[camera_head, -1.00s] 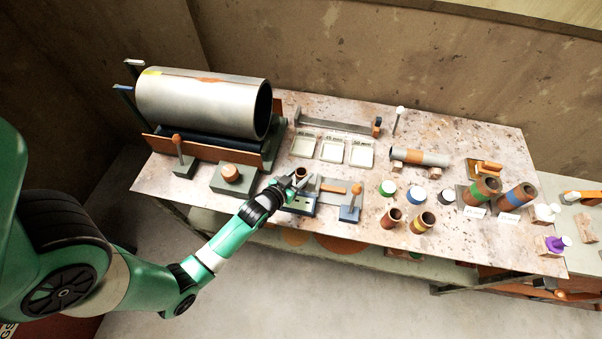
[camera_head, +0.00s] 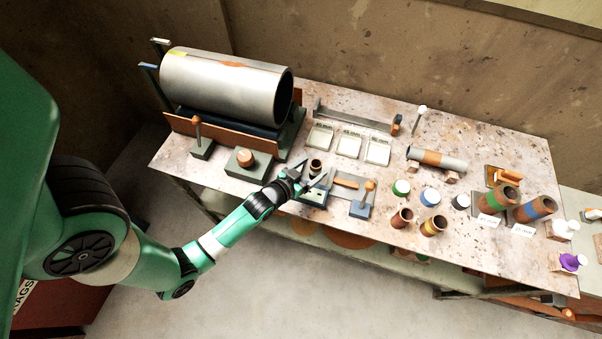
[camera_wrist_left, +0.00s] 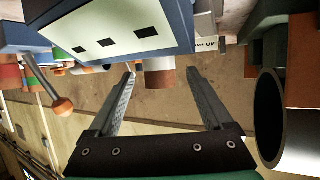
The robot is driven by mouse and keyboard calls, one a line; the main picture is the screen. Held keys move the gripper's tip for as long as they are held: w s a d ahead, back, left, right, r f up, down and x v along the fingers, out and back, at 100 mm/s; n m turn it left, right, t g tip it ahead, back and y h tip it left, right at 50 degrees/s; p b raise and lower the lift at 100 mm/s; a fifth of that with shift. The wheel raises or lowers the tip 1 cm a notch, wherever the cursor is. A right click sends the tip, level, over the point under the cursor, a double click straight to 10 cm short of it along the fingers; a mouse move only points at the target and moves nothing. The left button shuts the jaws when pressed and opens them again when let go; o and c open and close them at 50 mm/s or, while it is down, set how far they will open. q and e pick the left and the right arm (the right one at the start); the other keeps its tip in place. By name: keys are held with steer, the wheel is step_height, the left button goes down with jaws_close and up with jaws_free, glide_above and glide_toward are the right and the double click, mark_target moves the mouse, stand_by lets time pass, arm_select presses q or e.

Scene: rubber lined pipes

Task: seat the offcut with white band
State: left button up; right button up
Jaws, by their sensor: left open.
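A short brown pipe offcut (camera_head: 315,167) stands upright just beyond my left gripper, behind the blue gauge block. In the left wrist view, the offcut (camera_wrist_left: 159,78) shows between the fingers, beyond the block's edge, with a brown end and a pale band. My left gripper (camera_head: 318,176) is open, with its fingers apart and nothing clamped between them. In the left wrist view, the gripper (camera_wrist_left: 160,80) points toward the offcut. The blue block (camera_head: 313,197) with dark slots lies in front of the offcut. What the offcut's base rests on is hidden. My right gripper is out of view.
Two short offcuts, one red-banded (camera_head: 401,218) and one yellow-banded (camera_head: 433,226), stand to the right. A large steel pipe (camera_head: 225,92) lies in a cradle at back left. A clamp with an orange handle (camera_head: 361,208) stands close right. White trays (camera_head: 348,145) lie behind.

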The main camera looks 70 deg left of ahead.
arm_select(q)
steer(key=p+v, duration=0.1)
steer(key=v, duration=0.8)
steer(key=shift+d+r, duration=0.1)
